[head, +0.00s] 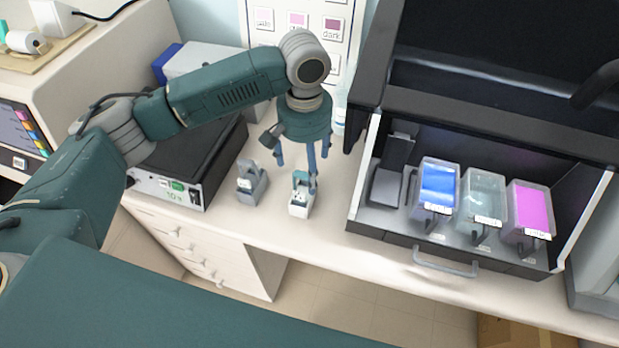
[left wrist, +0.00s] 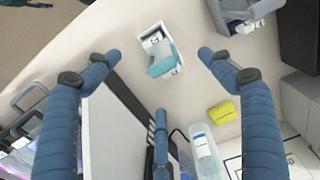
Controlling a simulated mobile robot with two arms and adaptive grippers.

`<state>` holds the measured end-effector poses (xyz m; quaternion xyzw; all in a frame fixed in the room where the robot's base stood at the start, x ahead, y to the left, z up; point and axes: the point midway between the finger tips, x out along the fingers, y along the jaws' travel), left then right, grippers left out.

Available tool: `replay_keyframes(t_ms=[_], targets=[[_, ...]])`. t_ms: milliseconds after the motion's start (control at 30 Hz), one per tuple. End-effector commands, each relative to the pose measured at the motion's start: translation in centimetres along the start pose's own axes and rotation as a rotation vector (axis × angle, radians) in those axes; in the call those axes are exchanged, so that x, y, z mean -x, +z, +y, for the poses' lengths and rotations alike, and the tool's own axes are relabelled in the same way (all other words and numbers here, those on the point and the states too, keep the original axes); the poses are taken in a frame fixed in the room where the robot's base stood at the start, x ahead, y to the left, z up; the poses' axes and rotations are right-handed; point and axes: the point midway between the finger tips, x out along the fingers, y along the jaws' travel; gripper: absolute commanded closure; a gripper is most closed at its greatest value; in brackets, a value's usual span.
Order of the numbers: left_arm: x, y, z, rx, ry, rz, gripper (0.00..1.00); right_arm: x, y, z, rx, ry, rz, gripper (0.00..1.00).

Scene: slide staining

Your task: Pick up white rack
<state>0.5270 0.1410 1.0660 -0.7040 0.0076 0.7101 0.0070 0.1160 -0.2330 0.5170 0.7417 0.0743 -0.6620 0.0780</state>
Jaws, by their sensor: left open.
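The white rack (head: 299,207) stands upright on the counter, small and white with a teal part on top. In the left wrist view the white rack (left wrist: 155,38) lies beyond and between the spread fingertips, with its teal part (left wrist: 162,66) towards the gripper. My left gripper (head: 303,166) points down, open and empty, just above and behind the rack. One finger overlaps the rack's top in the head view, and I cannot tell whether they touch. The left wrist view shows the open left gripper (left wrist: 158,58) with clear space around the rack. My right gripper is out of view.
A grey rack (head: 251,187) stands close to the left of the white one. A black-topped device (head: 190,160) is farther left. An open black cabinet (head: 395,240) with blue, clear and pink staining jars is right. A bottle (left wrist: 205,150) and yellow item (left wrist: 222,112) lie near the fingers.

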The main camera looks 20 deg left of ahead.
Motion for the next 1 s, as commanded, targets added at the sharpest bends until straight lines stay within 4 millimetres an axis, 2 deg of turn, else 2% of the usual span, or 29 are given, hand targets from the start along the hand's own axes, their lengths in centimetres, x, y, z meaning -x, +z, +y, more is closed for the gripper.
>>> replay_keyframes(t_ms=[67, 167, 333, 500, 600, 700, 833, 1000], targets=[[-0.5, 0.0, -0.1, 0.003, -0.001, -0.003, 0.19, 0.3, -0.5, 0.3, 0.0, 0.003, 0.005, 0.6], [-2.0, 0.1, -0.1, 0.004, -0.002, -0.005, 0.19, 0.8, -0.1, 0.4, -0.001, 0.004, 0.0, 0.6], [-4.5, 0.0, 0.0, 0.003, -0.002, -0.004, 0.19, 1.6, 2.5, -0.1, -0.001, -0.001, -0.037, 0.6], [-5.7, 0.0, 0.1, 0.002, -0.001, -0.001, 0.19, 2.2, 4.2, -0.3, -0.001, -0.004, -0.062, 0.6], [-6.7, 0.0, 0.2, 0.002, -0.002, -0.003, 0.19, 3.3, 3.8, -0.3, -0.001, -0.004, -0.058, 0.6], [-8.2, 0.0, 0.5, 0.002, -0.003, -0.003, 0.19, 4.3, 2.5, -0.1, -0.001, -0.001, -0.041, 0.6], [-10.1, 0.0, 0.5, 0.003, -0.002, -0.002, 0.19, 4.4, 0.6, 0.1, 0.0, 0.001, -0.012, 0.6], [-10.7, -0.1, 0.5, 0.002, -0.001, 0.0, 0.19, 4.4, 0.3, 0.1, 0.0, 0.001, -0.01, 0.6]])
